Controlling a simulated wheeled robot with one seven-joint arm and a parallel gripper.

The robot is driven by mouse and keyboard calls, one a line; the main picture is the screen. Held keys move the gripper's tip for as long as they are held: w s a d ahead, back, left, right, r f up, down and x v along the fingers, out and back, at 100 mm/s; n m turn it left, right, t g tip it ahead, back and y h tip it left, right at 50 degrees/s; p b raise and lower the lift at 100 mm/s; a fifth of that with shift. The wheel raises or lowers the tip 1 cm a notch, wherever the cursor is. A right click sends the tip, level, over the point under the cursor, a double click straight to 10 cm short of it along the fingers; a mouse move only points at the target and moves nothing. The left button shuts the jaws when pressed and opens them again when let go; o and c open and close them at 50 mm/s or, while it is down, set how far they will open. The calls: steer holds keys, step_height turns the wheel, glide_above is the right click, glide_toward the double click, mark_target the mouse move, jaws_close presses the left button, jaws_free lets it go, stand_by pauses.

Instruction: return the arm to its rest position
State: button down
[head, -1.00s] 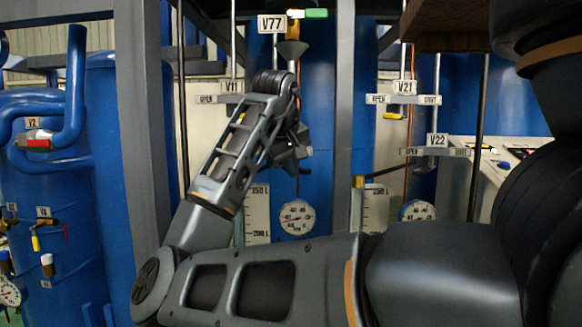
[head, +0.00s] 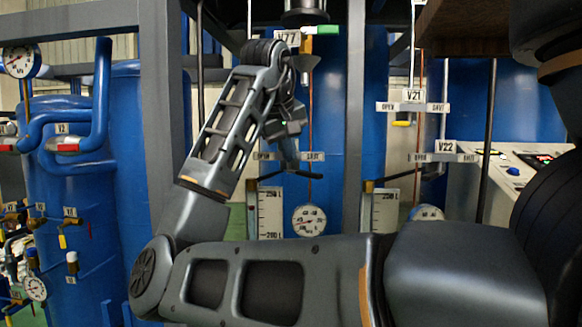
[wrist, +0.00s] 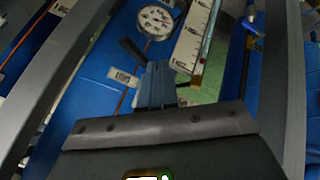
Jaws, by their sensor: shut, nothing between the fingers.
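My arm is raised and bent in the head view, its forearm pointing up and its wrist in front of the V77 label (head: 287,38). My gripper (head: 289,160) hangs below the wrist, in front of the blue tank with the level scale. In the wrist view my gripper (wrist: 157,82) shows its fingers together, with nothing held. Beyond the fingertips are a round gauge (wrist: 155,23) and a white level scale (wrist: 195,35), both apart from the gripper.
Grey frame posts (head: 157,120) stand left and centre, close to my arm. Valves V21 (head: 413,107) and V22 (head: 446,157) are at the right, near a control panel (head: 515,170). Blue pipes (head: 80,150) and a gauge (head: 20,61) are at the left.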

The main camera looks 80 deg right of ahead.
steer(key=shift+v, duration=1.25)
